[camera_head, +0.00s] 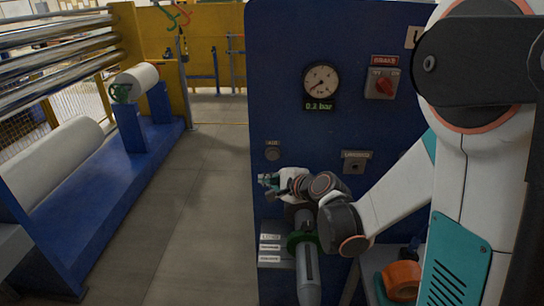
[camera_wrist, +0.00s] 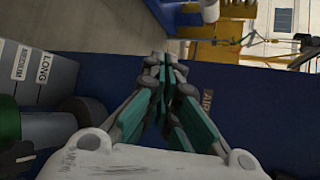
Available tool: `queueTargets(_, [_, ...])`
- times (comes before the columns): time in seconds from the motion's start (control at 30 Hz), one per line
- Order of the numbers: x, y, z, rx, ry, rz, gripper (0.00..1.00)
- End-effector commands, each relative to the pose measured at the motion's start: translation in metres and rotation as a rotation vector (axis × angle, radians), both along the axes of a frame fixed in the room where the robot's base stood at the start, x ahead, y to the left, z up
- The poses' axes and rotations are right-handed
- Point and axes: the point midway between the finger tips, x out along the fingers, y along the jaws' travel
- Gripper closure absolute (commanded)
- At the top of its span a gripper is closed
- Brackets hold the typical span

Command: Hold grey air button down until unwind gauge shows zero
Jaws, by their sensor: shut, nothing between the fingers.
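A round white gauge (camera_head: 321,79) sits on the blue panel, and its needle points to the lower left. The green readout (camera_head: 319,106) under it appears to read 0.3 bar. The grey air button (camera_head: 272,154) is on the panel's left side, under a small label. My gripper (camera_head: 267,180) is shut and empty, just below the button in the head view. In the wrist view my gripper's fingertips (camera_wrist: 165,63) are together, left of the AIR label (camera_wrist: 207,101). The button is not clearly seen there, and I cannot tell whether the fingers touch the panel.
A red brake knob (camera_head: 383,84) and another grey control (camera_head: 355,162) are on the panel. A grey cylindrical tool with a green collar (camera_head: 301,241) stands below my wrist. An orange roll (camera_head: 402,279) lies low at the right. The floor (camera_head: 200,180) left of the panel is clear.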

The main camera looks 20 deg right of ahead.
Motion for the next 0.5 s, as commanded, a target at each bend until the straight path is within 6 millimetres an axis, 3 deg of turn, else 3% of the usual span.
queueTargets(0.27, [0.008,-0.003,0.000,-0.002,-0.001,0.001,1.00])
queueTargets(0.5, [0.036,-0.012,0.001,-0.003,0.000,-0.001,1.00])
